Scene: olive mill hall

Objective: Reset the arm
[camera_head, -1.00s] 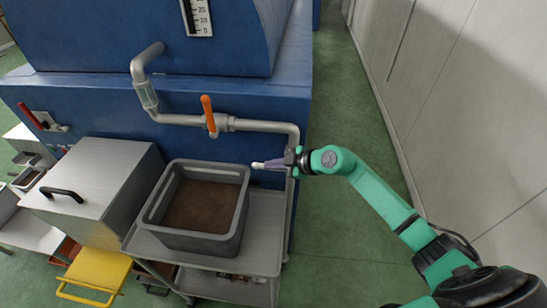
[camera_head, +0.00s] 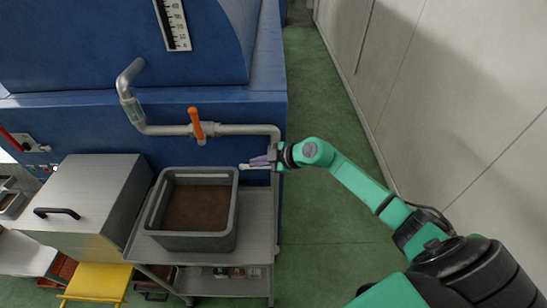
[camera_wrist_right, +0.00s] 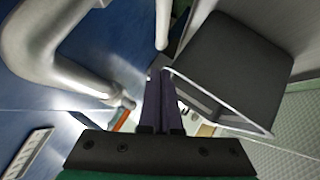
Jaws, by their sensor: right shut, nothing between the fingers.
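My right arm (camera_head: 370,190) comes in from the lower right of the head view, bent at the elbow. My right gripper (camera_head: 246,166) points left at the end of it, shut and empty, by the right rim of the grey bin. In the right wrist view its two dark fingers (camera_wrist_right: 162,98) lie side by side with nothing between them. My left gripper is not in view.
A grey bin (camera_head: 229,220) with brown contents stands on a grey cart (camera_head: 258,225). Behind are a blue machine (camera_head: 85,120), a pipe (camera_head: 160,130) and an orange-handled valve (camera_head: 196,124). A pale wall (camera_head: 450,90) stands right; green floor (camera_head: 320,240) is clear.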

